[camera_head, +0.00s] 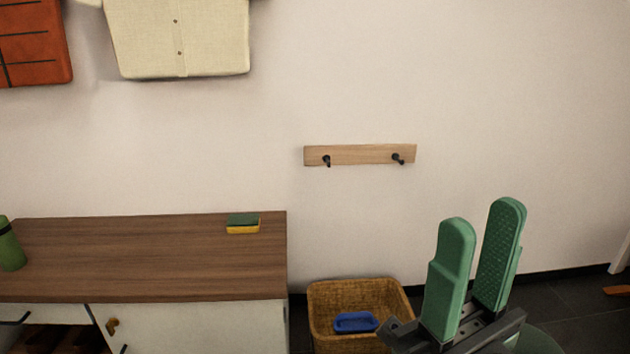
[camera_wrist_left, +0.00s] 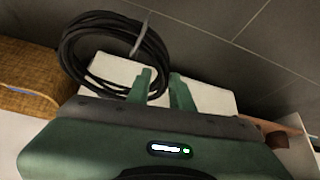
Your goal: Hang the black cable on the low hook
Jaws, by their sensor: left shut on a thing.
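The low rack is a wooden board (camera_head: 362,154) on the wall in the head view, with a black left hook (camera_head: 326,160) and a black right hook (camera_head: 398,158). Both hooks are bare. The black cable (camera_wrist_left: 72,52) is a coil bound with a grey tie, seen in the left wrist view. My left gripper (camera_wrist_left: 162,82) is shut on the coil's edge; the exact contact is hard to see. The left gripper and cable are outside the head view. My right gripper (camera_head: 482,212) is open and empty at the lower right of the head view, with green fingers.
A wooden-topped cabinet (camera_head: 150,260) stands at the left, with a sponge (camera_head: 243,223) and green bottle (camera_head: 10,245) on it. A wicker basket (camera_head: 400,290) holding a blue item (camera_head: 355,322) is below the rack. The wall around the hooks is clear.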

